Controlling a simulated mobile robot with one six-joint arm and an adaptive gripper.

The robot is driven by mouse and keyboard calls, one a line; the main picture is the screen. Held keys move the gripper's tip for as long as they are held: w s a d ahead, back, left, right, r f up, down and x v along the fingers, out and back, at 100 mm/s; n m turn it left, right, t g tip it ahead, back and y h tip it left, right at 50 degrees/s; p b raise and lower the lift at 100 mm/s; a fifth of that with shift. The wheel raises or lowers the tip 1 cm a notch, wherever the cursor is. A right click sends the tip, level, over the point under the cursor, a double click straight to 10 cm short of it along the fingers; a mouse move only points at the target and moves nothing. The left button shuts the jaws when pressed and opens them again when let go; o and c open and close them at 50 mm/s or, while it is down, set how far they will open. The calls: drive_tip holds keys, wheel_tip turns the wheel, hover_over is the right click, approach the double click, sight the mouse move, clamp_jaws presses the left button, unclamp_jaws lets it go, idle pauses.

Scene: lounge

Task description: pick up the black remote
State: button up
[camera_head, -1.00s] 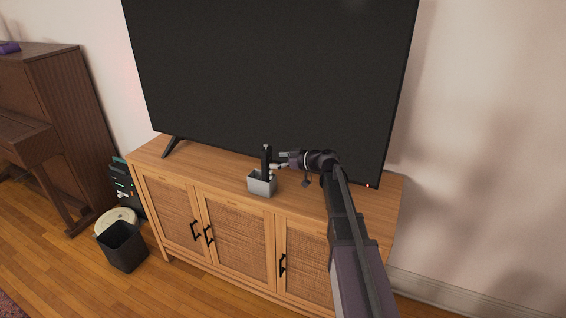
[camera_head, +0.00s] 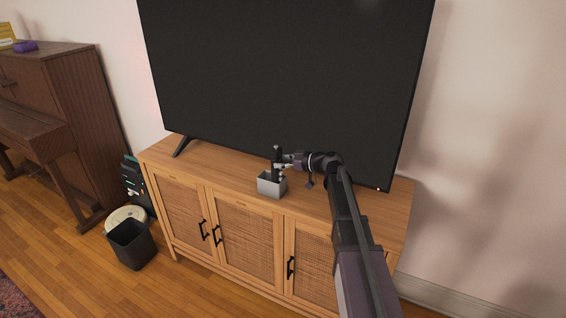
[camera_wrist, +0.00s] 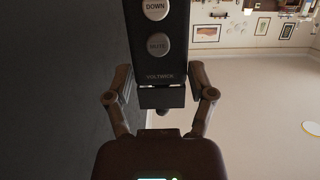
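The black remote (camera_head: 277,156) stands upright in a small grey box (camera_head: 271,186) on the wooden cabinet, its lower part hidden by the box. In the wrist view the remote (camera_wrist: 157,40) shows its DOWN and MUTE buttons and its brand lettering. My gripper (camera_head: 281,161) reaches it from the right, just above the box.
The cabinet (camera_head: 195,162) has a large television (camera_head: 285,80) close behind the remote. A black bin (camera_head: 131,244) stands on the floor at left, near a brown piano (camera_head: 85,110). The cabinet top left of the box is clear.

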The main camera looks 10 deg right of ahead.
drive_tip(key=shift+c, duration=1.1)
drive_tip(key=shift+r, duration=0.2)
wheel_tip(320, 180, up, 8)
drive_tip(key=p, duration=0.8)
drive_tip(key=shift+r+p, duration=0.1)
drive_tip(key=shift+p, duration=0.25)
idle(0.6)
